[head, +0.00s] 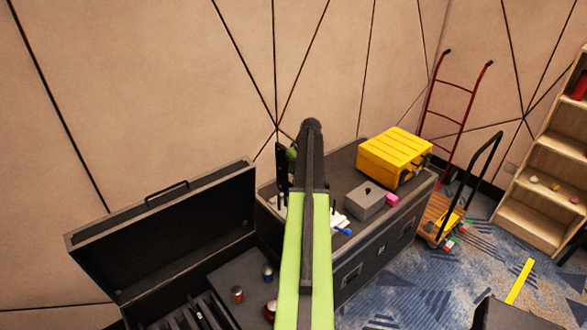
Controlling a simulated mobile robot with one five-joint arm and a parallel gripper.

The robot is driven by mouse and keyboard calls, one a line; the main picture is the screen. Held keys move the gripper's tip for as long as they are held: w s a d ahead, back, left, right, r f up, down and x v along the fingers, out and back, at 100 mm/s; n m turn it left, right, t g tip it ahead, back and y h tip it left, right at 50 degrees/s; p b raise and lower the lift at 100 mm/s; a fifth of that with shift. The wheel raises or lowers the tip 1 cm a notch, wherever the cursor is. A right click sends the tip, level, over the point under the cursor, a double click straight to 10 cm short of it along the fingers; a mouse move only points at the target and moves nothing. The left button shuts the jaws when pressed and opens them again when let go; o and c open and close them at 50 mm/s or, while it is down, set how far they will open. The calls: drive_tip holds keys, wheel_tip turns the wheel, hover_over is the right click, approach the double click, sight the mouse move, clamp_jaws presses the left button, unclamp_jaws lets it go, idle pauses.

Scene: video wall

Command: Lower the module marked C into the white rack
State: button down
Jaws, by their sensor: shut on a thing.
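My lime-green and black arm reaches over a dark case and hides much of what is behind it. My gripper (291,153) shows only as a small green and dark part left of the arm's end. It is shut on a tall, thin black slab, the module (282,168), which stands upright; its letter cannot be read. White parts that look like the white rack (338,219) show on the case top right of the arm, with small pale bits left of it below the slab. I cannot tell whether the module touches the rack.
A blue-handled item (343,230), a grey box (365,201), a pink block (392,199) and a yellow case (393,156) are on the dark case (385,247). An open black case (170,240) is at left. A red hand truck (456,115) and wooden shelf (545,185) stand right.

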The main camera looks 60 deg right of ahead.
drive_tip(key=shift+f, duration=0.1)
idle(0.3)
drive_tip(key=shift+f+b, duration=4.9)
drive_tip(key=shift+b, duration=0.1)
drive_tip(key=shift+f+b, duration=0.5)
drive_tip(key=c, duration=0.8)
unclamp_jaws()
drive_tip(key=shift+c, duration=0.2)
drive_tip(key=shift+s+r, duration=0.1)
wheel_tip(320, 180, up, 8)
drive_tip(key=p, duration=0.8)
